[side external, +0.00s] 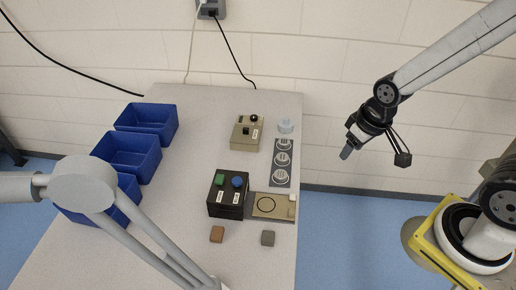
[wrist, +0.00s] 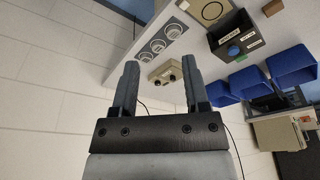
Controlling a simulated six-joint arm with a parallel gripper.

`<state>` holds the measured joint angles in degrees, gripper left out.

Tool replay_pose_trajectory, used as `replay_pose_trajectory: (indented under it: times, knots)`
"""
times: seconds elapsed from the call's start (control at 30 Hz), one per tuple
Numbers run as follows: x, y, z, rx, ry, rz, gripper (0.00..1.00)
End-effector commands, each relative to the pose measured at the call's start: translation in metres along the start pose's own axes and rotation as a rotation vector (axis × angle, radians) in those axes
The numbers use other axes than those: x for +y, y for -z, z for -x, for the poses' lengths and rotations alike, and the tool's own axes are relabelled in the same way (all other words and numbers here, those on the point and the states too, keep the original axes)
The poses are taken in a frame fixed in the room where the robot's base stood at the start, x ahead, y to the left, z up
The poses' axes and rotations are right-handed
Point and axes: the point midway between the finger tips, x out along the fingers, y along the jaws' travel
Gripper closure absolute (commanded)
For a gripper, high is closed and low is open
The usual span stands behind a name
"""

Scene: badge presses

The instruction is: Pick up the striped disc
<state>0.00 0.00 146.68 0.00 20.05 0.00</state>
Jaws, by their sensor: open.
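Several pale round discs with stripes lie in a row on a dark grey strip (side external: 273,185) at the table's right side: a far disc (side external: 284,145), a middle disc (side external: 282,159) and a near disc (side external: 280,175). The row also shows in the wrist view, beyond my fingers, with one disc (wrist: 157,45) in the middle. I cannot tell which one the task means. My gripper (side external: 347,152) is open and empty, in the air to the right of the table and apart from the discs. Its two fingers (wrist: 160,78) stand wide apart in the wrist view.
A black box (side external: 228,207) with green and blue buttons adjoins a beige ringed plate (side external: 267,206). A beige control box (side external: 247,130) and clear cylinder (side external: 286,126) stand behind. Brown (side external: 217,234) and grey (side external: 268,238) blocks lie in front. Blue bins (side external: 129,155) line the left; a grey jointed boom (side external: 82,184) crosses front-left.

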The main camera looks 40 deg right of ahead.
Motion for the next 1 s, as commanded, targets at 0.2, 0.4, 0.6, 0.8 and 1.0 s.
replay_pose_trajectory:
  times: [0.2, 0.4, 0.6, 0.8, 1.0]
  knots:
    - [0.0, 0.0, 0.0, 0.0, 0.0, 0.0, 0.41]
    - [0.0, 0.0, 0.0, 0.0, 0.0, 0.0, 0.0]
    - [0.0, 0.0, 0.0, 0.0, 0.0, 0.0, 0.0]
    - [0.004, 0.01, -0.003, 0.022, -0.011, 0.01, 0.0]
    - [0.02, 0.046, -0.016, 0.101, -0.048, 0.055, 0.0]
